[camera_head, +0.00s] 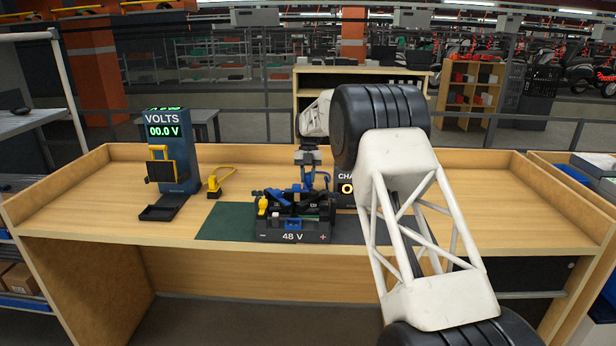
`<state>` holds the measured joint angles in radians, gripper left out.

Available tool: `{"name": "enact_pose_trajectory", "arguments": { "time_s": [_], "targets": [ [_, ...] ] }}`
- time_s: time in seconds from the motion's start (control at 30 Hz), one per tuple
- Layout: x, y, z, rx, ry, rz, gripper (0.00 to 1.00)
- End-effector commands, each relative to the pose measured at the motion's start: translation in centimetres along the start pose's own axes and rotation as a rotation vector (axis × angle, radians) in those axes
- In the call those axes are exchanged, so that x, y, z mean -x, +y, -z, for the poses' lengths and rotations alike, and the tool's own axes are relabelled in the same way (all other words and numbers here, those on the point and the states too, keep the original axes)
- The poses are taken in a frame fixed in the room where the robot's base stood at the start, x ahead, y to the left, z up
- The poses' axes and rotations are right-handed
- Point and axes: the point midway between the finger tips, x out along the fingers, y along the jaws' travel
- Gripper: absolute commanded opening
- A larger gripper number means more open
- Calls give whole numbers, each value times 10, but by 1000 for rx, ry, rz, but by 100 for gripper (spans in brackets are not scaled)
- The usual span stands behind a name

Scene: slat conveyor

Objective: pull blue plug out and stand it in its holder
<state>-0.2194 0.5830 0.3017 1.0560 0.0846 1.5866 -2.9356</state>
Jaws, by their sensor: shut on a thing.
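My gripper (307,172) points down over the back of the black 48 V battery pack (262,236). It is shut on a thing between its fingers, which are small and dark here. A blue cable loop (321,179) hangs right beside the fingers, so the held thing appears to be the blue plug, though its body is mostly hidden. I cannot tell whether it is still seated or clear of its socket. Other blue parts lie across the top of the pack, and a blue piece (293,224) sits on its front. I cannot make out the holder for certain.
A blue voltmeter stand (179,181) reading 00.0 V, with a black tray (160,212), stands at left. A yellow plug with cable (214,188) stands beside it. The bench (110,200) is clear at far left and right.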

Motion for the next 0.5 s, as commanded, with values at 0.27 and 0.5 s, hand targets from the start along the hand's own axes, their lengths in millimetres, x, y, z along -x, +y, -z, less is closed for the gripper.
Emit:
{"name": "enact_pose_trajectory", "arguments": {
  "time_s": [0.27, 0.5],
  "targets": [
    [-5, 0, -2, 0, 0, 0, 0],
    [-8, 0, -4, 0, 0, 0, 0]
  ]
}}
